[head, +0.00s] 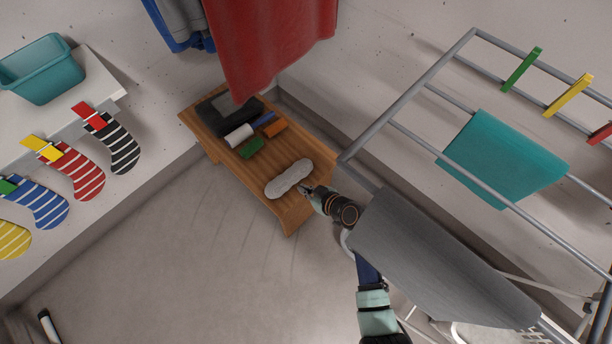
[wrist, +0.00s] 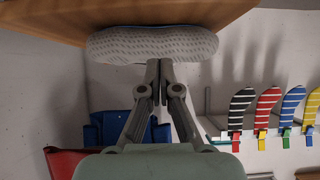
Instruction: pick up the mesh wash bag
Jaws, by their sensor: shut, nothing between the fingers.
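The mesh wash bag, as I take it, is the pale grey, long rounded item (head: 288,179) lying on the near end of the wooden bench (head: 290,215). It also shows in the wrist view as a textured whitish shape (wrist: 150,44) against the wood. My gripper (head: 306,190) is at the bag's right side in the head view. In the wrist view my fingers (wrist: 159,66) are together, empty, with their tips at the bag's edge. I cannot tell whether they touch it.
Small items, including a white roll (head: 239,135), a green block (head: 251,148) and a dark case (head: 222,112), lie farther up the bench. A drying rack with grey cloth (head: 430,255) stands right of my arm. Red cloth (head: 270,45) hangs above the bench's far end.

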